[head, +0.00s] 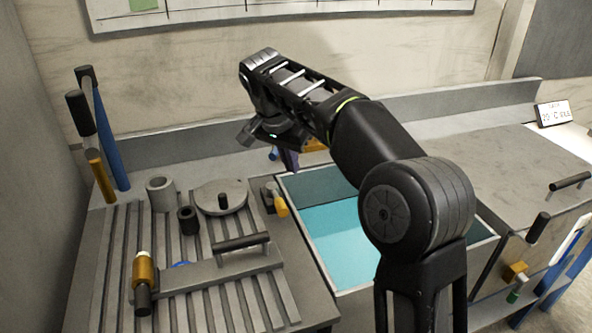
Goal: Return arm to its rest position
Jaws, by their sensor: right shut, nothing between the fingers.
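My right arm comes in from the lower right and reaches over the teal-floored basin. My right gripper (268,138) is above the bench near the basin's back left corner. It is shut and empty, apart from the bench parts below it. My left gripper is not in view. A flat grey bar (205,277) lies across the slotted plate, with a black handle (242,242) on top and an amber-collared knob (145,272) at its left end. I cannot tell which part is the task's arm. What lies behind my right arm is hidden.
The slotted plate (92,295) also bears a grey cylinder (160,193), a dark ring (188,219) and a round lidded disc (222,198). Upright levers (108,130) stand at the back left. The basin (335,225) is open. A grey cover (500,165) fills the right.

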